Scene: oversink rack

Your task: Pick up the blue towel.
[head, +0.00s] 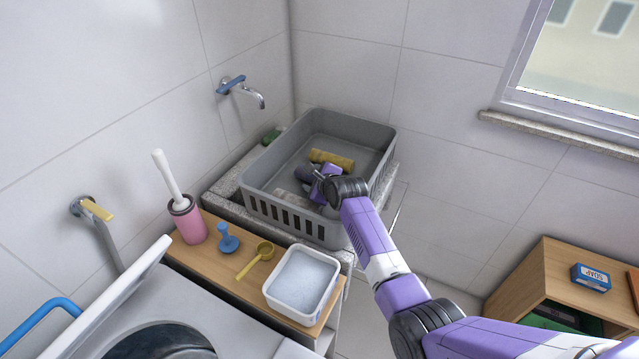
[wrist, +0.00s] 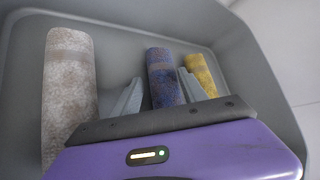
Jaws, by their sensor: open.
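The blue towel (wrist: 163,72) is a rolled, speckled dark-blue bundle inside the grey basket. In the wrist view it lies between a beige towel (wrist: 70,88) on the left and a yellow towel (wrist: 201,72) on the right. In the head view the blue towel (head: 304,173) is partly hidden by my gripper (head: 318,184). My gripper is inside the basket, open, with a finger on either side of the blue towel in the wrist view (wrist: 160,88). Its near end is hidden behind the gripper body. I cannot tell whether the fingers touch it.
The grey basket's (head: 290,215) walls surround my gripper, and the basket stands on a stone sink. A wall tap (head: 245,92) is at its back left. In front, a wooden board holds a white tub (head: 301,279), yellow scoop (head: 256,259), blue stopper (head: 228,240) and pink brush holder (head: 187,220).

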